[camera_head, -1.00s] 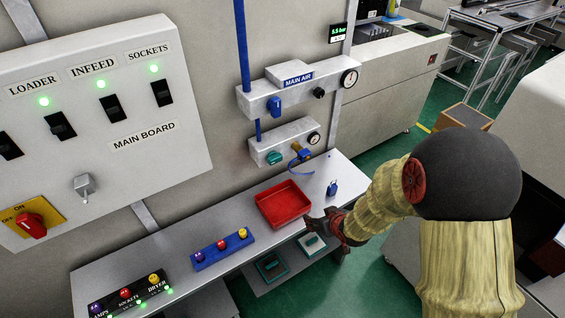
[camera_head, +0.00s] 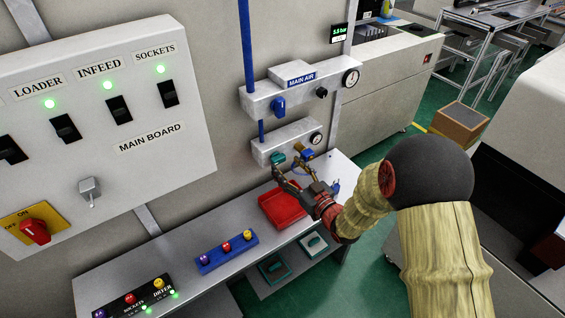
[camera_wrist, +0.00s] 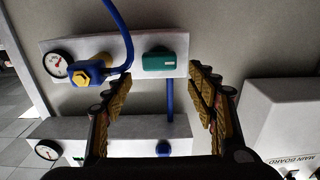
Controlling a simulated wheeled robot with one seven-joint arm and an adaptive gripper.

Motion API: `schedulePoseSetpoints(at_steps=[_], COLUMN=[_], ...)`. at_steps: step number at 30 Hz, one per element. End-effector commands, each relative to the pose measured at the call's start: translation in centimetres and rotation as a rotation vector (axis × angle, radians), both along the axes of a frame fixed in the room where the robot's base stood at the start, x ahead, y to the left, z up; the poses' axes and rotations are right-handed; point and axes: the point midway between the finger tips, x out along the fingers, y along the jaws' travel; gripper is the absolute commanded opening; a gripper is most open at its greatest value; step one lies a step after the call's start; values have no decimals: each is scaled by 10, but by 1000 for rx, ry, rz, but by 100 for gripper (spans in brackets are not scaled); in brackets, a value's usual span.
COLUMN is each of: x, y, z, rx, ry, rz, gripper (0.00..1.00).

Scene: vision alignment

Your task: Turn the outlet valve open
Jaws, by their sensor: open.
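My gripper (camera_head: 289,168) is raised in front of the lower grey air block (camera_head: 263,148), its fingers apart and empty. A teal valve knob (camera_head: 277,158) sits at the block's left end, just by the fingertips. In the wrist view, which looks upside down, the teal knob (camera_wrist: 165,61) lies between the open fingers, nearer the right one. It is a short bar lying along the block. I cannot tell if the fingers touch it. A brass fitting with a blue valve part (camera_wrist: 88,75) and a blue hose is near the left finger. No outlet label is readable.
The main air block (camera_head: 345,83) with a blue knob (camera_head: 279,106) is above. A red tray (camera_head: 268,206) stands on the bench (camera_head: 190,279) below my gripper, near a blue button box (camera_head: 203,261). The main board (camera_head: 150,60) hangs at left.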

Motion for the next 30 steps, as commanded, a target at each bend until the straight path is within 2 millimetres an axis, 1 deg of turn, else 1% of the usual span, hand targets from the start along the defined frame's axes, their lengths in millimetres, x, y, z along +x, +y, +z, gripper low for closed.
schedulePoseSetpoints(at_steps=[3,9,18,30], x=[14,29,31,31], y=[11,19,20,20], z=[-1,0,0,0], rx=[1,1,0,0], ry=[-1,1,1,1], rz=[1,-1,-2,-2], gripper=[58,58,58,35])
